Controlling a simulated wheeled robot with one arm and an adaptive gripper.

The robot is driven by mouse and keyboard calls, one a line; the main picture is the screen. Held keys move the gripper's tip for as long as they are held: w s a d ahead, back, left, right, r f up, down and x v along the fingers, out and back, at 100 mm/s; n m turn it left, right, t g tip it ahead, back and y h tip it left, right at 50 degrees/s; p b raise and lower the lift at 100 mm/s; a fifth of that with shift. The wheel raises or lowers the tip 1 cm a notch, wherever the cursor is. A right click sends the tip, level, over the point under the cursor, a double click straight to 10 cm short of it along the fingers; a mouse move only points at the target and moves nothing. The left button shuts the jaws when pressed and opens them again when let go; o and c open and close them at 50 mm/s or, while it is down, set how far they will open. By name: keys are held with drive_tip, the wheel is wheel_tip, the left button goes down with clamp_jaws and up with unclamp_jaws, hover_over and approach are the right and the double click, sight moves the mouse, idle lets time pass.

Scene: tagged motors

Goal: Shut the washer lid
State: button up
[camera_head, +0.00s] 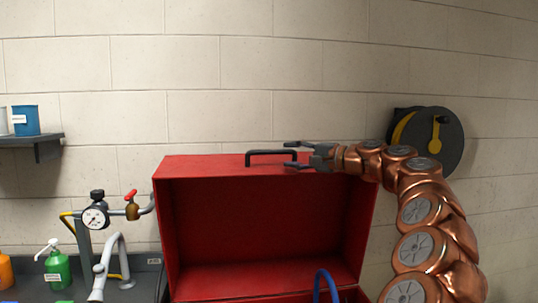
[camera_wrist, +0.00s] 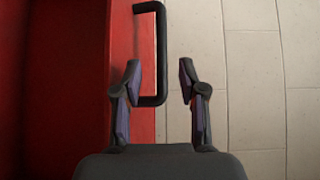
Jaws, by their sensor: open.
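The washer lid (camera_head: 265,225) is red and stands raised, its hollow inner side facing me. A black bar handle (camera_head: 270,152) sits on its top edge. My gripper (camera_head: 291,155) is open at the right end of that handle, with one finger above and one below its level. In the wrist view, the handle (camera_wrist: 160,55) runs into the space between the open fingers (camera_wrist: 160,85). The handle's near end lies close to the left finger. I cannot tell whether they touch. The red lid (camera_wrist: 80,60) fills the left of that view.
A blue hose (camera_head: 325,285) rises at the washer's front. A sink with a gauge (camera_head: 95,217), a red-handled valve (camera_head: 131,205) and a green bottle (camera_head: 57,268) are at left. A shelf (camera_head: 35,140) and a hose reel (camera_head: 440,140) are on the block wall.

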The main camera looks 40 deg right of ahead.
sight(275, 153)
drive_tip(key=shift+w+d, duration=0.15)
drive_tip(key=shift+d, duration=0.15)
drive_tip(key=shift+w+a, duration=0.1)
drive_tip(key=shift+w, duration=0.2)
drive_tip(key=shift+p+x, duration=0.9)
drive_tip(key=shift+x, duration=2.45)
clamp_jaws()
